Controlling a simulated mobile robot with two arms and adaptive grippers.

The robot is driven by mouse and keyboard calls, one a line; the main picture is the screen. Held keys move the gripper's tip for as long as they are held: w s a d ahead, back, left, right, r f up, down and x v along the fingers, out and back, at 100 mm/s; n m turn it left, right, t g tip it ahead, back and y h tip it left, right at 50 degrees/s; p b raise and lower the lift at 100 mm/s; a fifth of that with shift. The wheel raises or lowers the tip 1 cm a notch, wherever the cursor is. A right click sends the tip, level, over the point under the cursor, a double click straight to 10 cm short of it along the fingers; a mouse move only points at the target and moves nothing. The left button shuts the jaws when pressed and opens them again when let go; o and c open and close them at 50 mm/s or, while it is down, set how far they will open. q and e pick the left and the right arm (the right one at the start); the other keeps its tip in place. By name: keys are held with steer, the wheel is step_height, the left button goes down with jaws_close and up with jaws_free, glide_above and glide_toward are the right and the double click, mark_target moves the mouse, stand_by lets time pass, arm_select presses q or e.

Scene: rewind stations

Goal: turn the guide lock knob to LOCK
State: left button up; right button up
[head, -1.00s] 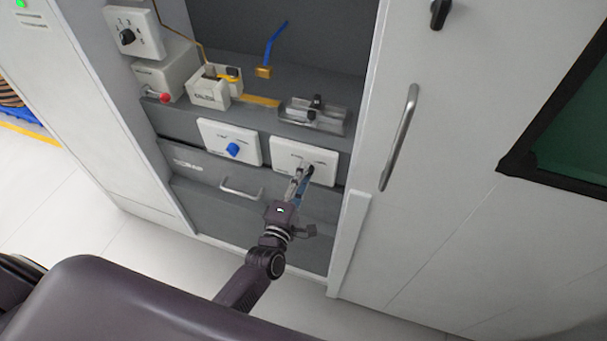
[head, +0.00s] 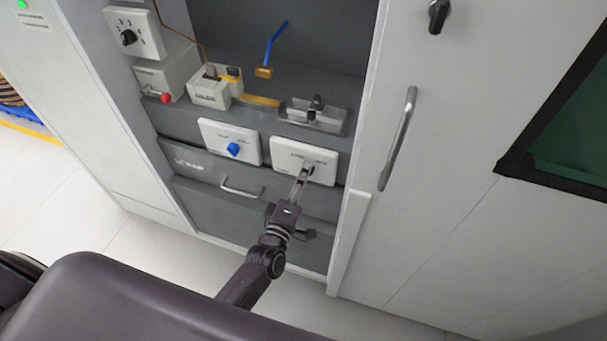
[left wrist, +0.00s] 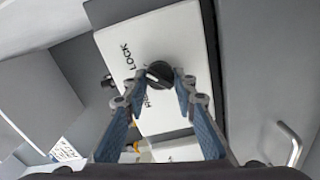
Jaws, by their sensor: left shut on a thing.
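The guide lock knob (left wrist: 160,74) is small, round and dark, on a white panel (left wrist: 178,38) in the left wrist view. A LOCK label shows beside it, and another label is partly hidden by a finger. A pale mark shows on the knob, but its exact setting is hard to read. In the head view the panel (head: 325,168) is the right one of two on the grey cabinet front. My left gripper (head: 306,172) reaches it from below. In the left wrist view its blue-padded fingers (left wrist: 159,80) are shut on the knob from both sides. My right gripper is not in view.
A similar panel with a blue knob (head: 233,149) is just left. Below it is a drawer handle (head: 241,191). A shelf above holds a white box (head: 209,95) and a metal fixture (head: 313,113). A tall door handle (head: 399,139) stands to the right.

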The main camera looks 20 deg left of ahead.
arm_select(q)
steer(key=shift+f, duration=0.1)
steer(key=o, duration=1.2)
steer(key=shift+c, duration=0.2)
steer(key=shift+s, duration=0.15)
steer(key=s, duration=1.1)
steer(key=shift+s+a, duration=0.2)
steer(key=shift+s, duration=0.2)
